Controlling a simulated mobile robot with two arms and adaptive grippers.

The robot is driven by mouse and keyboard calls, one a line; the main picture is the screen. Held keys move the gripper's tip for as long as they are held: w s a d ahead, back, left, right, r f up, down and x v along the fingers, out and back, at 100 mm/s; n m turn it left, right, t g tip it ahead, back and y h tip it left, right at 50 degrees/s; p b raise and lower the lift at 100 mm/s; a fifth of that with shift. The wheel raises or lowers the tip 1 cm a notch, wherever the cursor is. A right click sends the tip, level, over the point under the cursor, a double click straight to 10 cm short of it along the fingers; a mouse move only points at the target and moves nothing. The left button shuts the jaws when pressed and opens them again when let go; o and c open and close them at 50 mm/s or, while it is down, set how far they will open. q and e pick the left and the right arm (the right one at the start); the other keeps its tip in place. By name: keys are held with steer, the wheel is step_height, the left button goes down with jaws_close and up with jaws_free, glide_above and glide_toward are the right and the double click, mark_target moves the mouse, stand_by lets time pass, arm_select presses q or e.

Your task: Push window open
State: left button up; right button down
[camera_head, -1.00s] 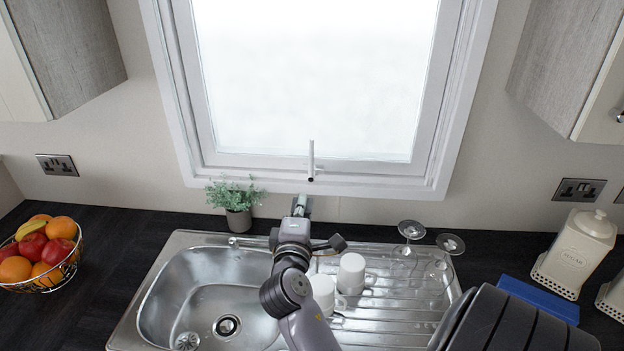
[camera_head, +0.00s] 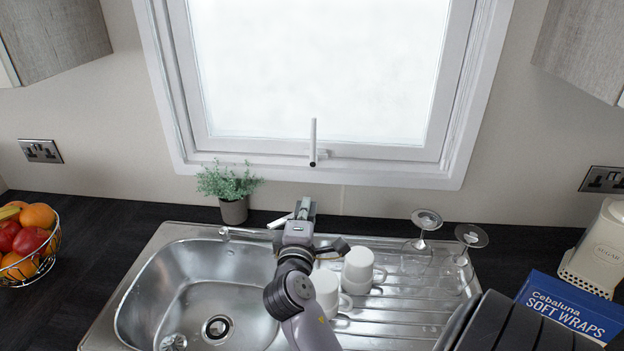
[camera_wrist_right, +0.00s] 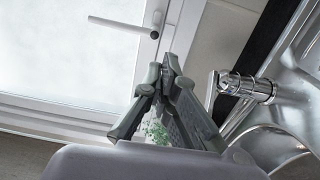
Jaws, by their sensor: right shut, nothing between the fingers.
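The window (camera_head: 318,70) is a white-framed pane above the sink and looks closed. Its white handle (camera_head: 313,142) stands upright at the middle of the bottom frame. The handle also shows in the right wrist view (camera_wrist_right: 125,25), ahead of and to the left of the fingers. My right gripper (camera_head: 304,206) is over the back of the sink, below the handle and apart from it. In the right wrist view my right gripper's fingers (camera_wrist_right: 168,70) are shut and empty. My left gripper is not in view.
The tap (camera_head: 245,233) is close to my right gripper; it also shows in the wrist view (camera_wrist_right: 245,86). A potted plant (camera_head: 233,208) stands left. White mugs (camera_head: 358,268) and upturned glasses (camera_head: 427,218) stand right on the drainer. The wall below the window is clear.

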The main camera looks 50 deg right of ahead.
steer(key=p+x, duration=0.4)
steer(key=x, duration=0.8)
steer(key=shift+d+r, duration=0.1)
steer(key=shift+r, duration=0.05)
steer(key=shift+w+d+p, duration=0.3)
steer(key=shift+w+d, duration=0.1)
steer(key=shift+d, duration=0.15)
